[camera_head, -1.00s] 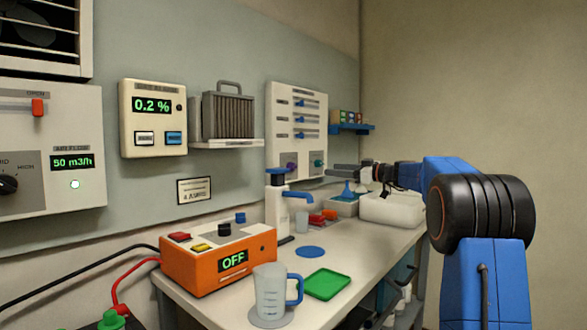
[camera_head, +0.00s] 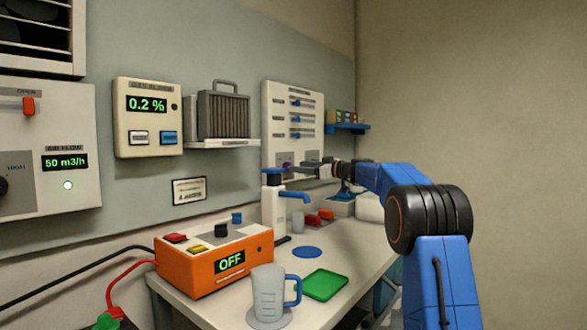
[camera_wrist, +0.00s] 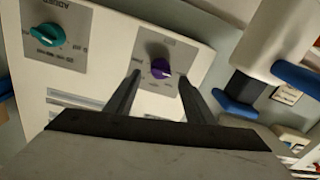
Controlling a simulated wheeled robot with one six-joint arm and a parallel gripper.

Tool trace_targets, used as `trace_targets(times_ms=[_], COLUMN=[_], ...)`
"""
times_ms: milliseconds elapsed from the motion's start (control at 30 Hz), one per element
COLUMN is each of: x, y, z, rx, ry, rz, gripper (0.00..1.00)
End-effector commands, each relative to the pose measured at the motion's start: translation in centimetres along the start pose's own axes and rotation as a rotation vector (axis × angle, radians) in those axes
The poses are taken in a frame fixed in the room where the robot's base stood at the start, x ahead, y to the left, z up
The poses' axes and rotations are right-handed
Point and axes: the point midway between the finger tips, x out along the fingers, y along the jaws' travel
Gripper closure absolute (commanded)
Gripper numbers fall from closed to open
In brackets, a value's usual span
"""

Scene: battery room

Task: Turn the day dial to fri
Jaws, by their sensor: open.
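A teal dial (camera_wrist: 44,36) with a larger label sits on another plate to the left. In the head view my gripper (camera_head: 292,168) reaches the white wall panel (camera_head: 276,125) and partly hides its lower dials.
A white pump bottle (camera_head: 272,212) with a blue top stands close below my gripper. An orange box (camera_head: 205,262) reading OFF, a jug (camera_head: 268,290) and a green tray (camera_head: 320,284) are on the bench. A blue shelf (camera_head: 348,128) is right of the panel.

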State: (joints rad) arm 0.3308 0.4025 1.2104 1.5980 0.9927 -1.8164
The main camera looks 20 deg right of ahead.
Motion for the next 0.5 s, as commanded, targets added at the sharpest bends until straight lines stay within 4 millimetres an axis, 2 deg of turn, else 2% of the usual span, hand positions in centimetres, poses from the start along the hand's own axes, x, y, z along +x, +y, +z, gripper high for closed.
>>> trace_targets(times_ms=[33, 200, 500], x=[0.9, 3.0, 4.2], y=[-0.1, 0.0, 0.0], z=[0.1, 0.0, 0.0], rx=[0.000, -0.001, 0.000], ry=[0.001, 0.001, 0.000], rz=[-0.002, -0.001, 0.000], gripper=[0.51, 0.51, 0.51])
